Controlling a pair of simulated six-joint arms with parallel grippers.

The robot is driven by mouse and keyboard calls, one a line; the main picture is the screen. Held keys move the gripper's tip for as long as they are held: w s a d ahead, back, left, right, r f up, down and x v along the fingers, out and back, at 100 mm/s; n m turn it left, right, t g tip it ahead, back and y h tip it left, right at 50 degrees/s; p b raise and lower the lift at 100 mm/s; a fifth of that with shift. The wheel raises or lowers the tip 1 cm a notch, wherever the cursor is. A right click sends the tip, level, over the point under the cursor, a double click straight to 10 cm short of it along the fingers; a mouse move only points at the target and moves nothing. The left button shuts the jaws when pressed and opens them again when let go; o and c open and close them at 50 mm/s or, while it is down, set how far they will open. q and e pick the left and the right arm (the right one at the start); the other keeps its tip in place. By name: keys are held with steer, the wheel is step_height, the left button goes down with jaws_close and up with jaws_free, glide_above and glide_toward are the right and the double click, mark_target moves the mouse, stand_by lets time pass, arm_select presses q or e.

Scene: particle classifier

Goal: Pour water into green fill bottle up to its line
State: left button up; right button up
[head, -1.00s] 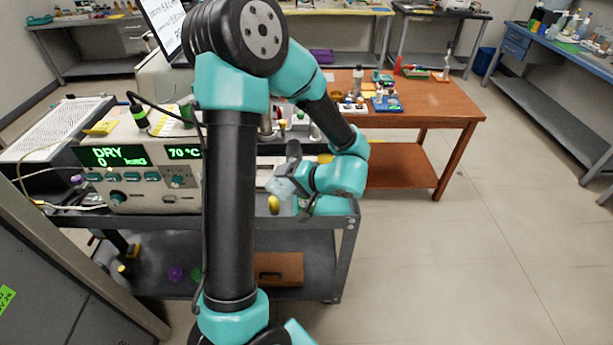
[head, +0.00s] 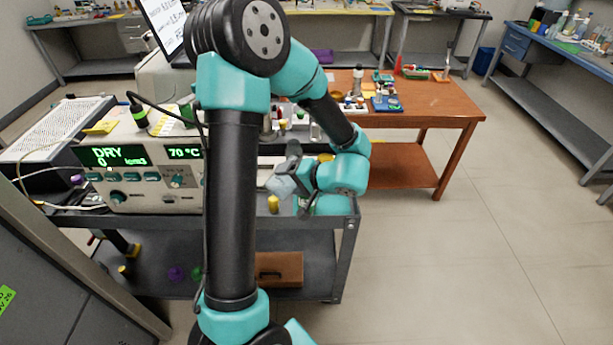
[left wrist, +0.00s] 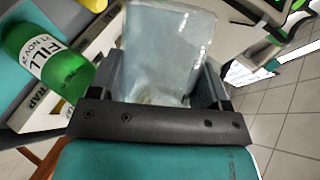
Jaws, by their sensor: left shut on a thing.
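My left gripper (head: 290,172) is shut on a clear, pale-blue container (head: 280,186) and holds it over the front of the grey cart. In the left wrist view the container (left wrist: 168,45) fills the space between the fingers of the gripper (left wrist: 160,80). Its water level cannot be made out. A green bottle (left wrist: 75,72) with a white label reading FILL shows left of the container in the left wrist view, apart from it in the picture. Its fill line cannot be told. I cannot pick the bottle out in the head view. My right gripper is not in view.
An instrument (head: 150,180) with a green DRY display stands on the left of the cart (head: 345,225). A small yellow thing (head: 273,204) is just below the held container. A wooden table (head: 440,108) with small items stands behind. Floor on the right is clear.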

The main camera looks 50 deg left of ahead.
arm_select(q)
steer(key=shift+w+r+m+g, duration=0.3)
steer(key=shift+r, duration=0.05)
stand_by(1.3)
steer(key=shift+s+d+f, duration=0.1)
steer(key=shift+s+f, duration=0.05)
steer(key=shift+f, duration=0.1)
steer(key=shift+s+f+n+t, duration=0.25)
steer(key=shift+f+n+t, duration=0.3)
steer(key=shift+n+t, duration=0.3)
steer(key=shift+r+t, duration=0.15)
steer(key=shift+t, duration=0.1)
